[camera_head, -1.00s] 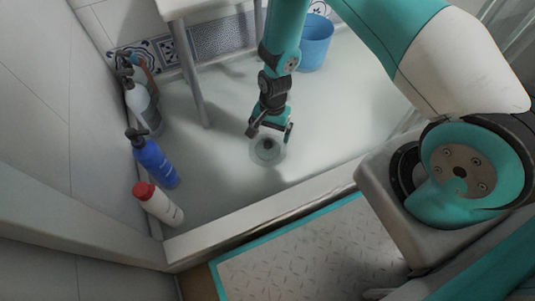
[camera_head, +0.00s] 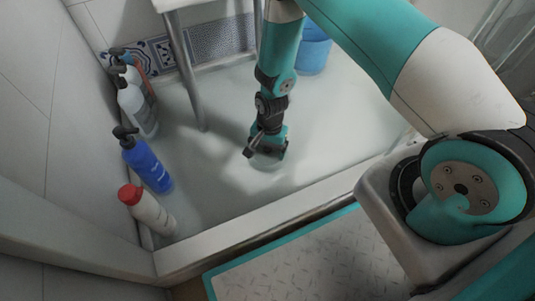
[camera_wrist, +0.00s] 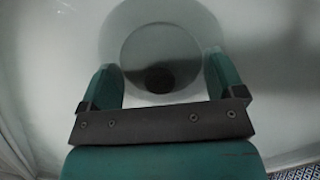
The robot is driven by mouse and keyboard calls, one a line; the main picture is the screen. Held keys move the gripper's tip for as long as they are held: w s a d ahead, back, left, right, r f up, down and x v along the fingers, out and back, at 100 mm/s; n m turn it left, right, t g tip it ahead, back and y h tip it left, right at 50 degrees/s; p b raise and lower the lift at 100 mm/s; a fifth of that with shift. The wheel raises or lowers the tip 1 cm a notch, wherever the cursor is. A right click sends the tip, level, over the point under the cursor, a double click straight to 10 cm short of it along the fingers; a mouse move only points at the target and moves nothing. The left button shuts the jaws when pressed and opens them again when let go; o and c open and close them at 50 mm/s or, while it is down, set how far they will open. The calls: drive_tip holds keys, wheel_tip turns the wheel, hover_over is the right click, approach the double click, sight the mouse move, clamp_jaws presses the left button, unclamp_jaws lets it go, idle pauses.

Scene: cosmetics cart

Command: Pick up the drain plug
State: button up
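The drain plug (camera_wrist: 159,79) shows in the wrist view as a dark round piece within a wide grey disc or ring on the pale shower floor; I cannot tell where plug and drain fitting divide. My gripper (camera_wrist: 163,72) has its two teal fingers spread, one on each side of the dark piece, with nothing between them gripped. In the head view my gripper (camera_head: 267,155) points down close above the floor and hides most of the plug and drain. The exact height of the fingertips over the plug cannot be told.
A red-capped white bottle (camera_head: 150,210), a blue bottle (camera_head: 148,165) and grey bottles (camera_head: 137,108) line the left wall. A stool leg (camera_head: 193,95) stands behind left of my gripper, a blue bucket (camera_head: 314,52) behind right. The shower's raised edge (camera_head: 260,222) runs in front.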

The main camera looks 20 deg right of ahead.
drive_tip(key=shift+c, duration=1.3)
wheel_tip(320, 180, up, 20)
drive_tip(key=p, duration=1.1)
